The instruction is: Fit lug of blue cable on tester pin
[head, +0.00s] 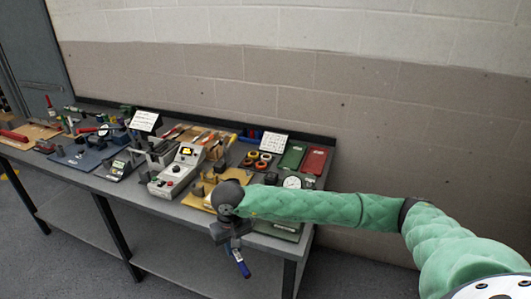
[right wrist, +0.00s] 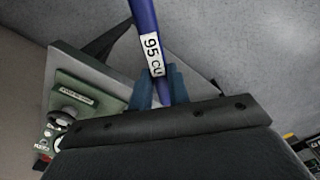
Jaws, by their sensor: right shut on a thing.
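My right gripper (head: 235,250) hangs in front of the bench's front edge, below the bench top, and is shut on the blue cable (head: 243,268). In the right wrist view the blue cable (right wrist: 143,22) rises between the fingers (right wrist: 156,90) and carries a white "95 CU" label. Its lug cannot be made out. A green unit with a round dial (head: 292,182) sits at the bench's right end, partly behind my arm; a green panel with a black knob also shows in the wrist view (right wrist: 85,97). I cannot make out a tester pin. My left gripper is not in view.
A grey instrument with a lit yellow display (head: 178,170) stands mid-bench. Tape rolls (head: 258,160), a green mat (head: 293,156), a red mat (head: 315,161) and a white sign (head: 273,142) are behind my arm. The floor in front of the bench is clear.

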